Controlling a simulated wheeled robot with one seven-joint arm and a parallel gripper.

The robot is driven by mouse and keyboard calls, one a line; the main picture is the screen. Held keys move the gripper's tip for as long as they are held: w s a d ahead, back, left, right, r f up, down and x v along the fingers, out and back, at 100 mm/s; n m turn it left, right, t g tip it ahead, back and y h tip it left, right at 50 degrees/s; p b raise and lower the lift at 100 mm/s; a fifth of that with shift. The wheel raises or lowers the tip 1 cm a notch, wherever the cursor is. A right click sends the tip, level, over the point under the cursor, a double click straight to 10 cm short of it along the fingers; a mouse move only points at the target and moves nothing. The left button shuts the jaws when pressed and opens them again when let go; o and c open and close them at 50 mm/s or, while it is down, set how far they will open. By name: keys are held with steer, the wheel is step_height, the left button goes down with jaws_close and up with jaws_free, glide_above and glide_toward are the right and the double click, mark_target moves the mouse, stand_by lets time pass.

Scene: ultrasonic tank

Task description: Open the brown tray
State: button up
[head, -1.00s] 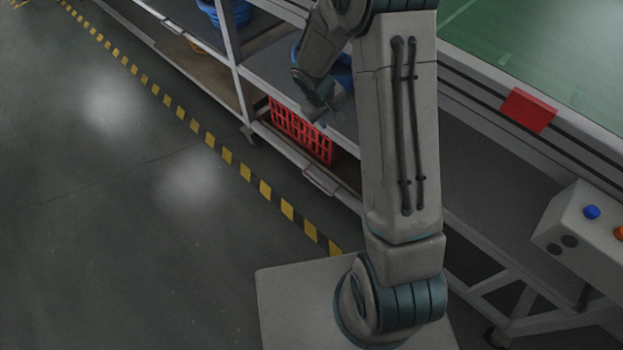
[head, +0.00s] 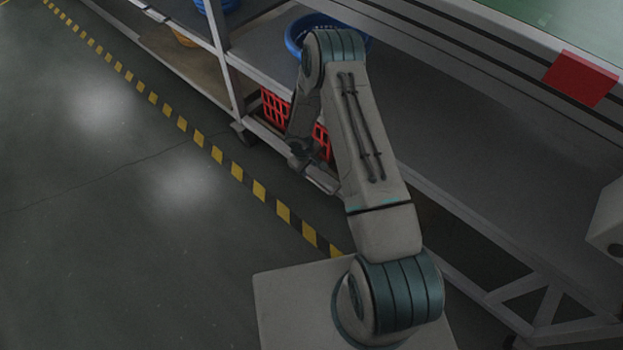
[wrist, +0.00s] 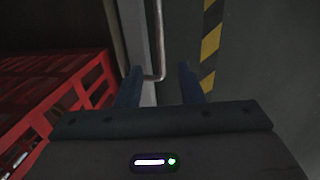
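The tray is the low shelf section under the bench, with a pale front edge (head: 262,131); its brown surface is mostly hidden by my arm and a red crate. A metal bar handle (head: 322,180) sticks out from that edge. In the wrist view the bent handle (wrist: 158,76) and the pale edge show between my fingers. My gripper (wrist: 160,80) is open, one finger on each side, and holds nothing. Whether the fingers touch the handle cannot be told. In the head view my gripper (head: 299,160) is low in front of the tray, its fingertips unclear.
The red crate (head: 274,108) stands on the tray, and shows left of my fingers in the wrist view (wrist: 70,90). A blue basket (head: 292,38) sits on the shelf above. A frame post (head: 226,75) stands left. The floor with yellow-black tape (head: 238,172) is clear.

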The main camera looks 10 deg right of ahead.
mark_target(312, 180)
steer(key=f, duration=0.3)
steer(key=d+f+b, duration=0.1)
steer(key=f, duration=0.2)
steer(key=w+f+b, duration=0.1)
steer(key=f, duration=0.2)
steer(key=shift+d, duration=0.2)
jaws_close()
